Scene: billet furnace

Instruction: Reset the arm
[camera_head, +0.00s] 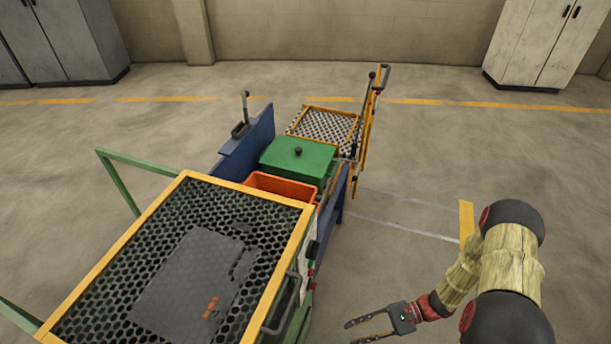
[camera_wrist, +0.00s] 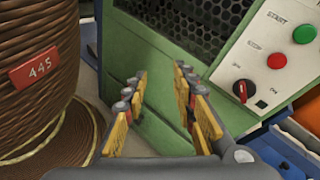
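My gripper (camera_head: 349,334) hangs at the bottom of the head view, right of the yellow-framed mesh unit. My arm reaches it from the right edge. In the wrist view the gripper (camera_wrist: 160,75) shows two yellow-padded fingers standing apart with nothing between them. The fingers point toward a green machine housing (camera_wrist: 150,45) with a dark mesh.
The yellow-framed mesh unit (camera_head: 250,186) fills the lower left. Behind it are an orange bin (camera_head: 277,186), a green lidded box (camera_head: 298,158) and a mesh cart (camera_head: 325,124). A brown coil (camera_wrist: 45,95) labelled 445 and a control panel (camera_wrist: 272,60) flank the gripper. Floor right of the cart is clear.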

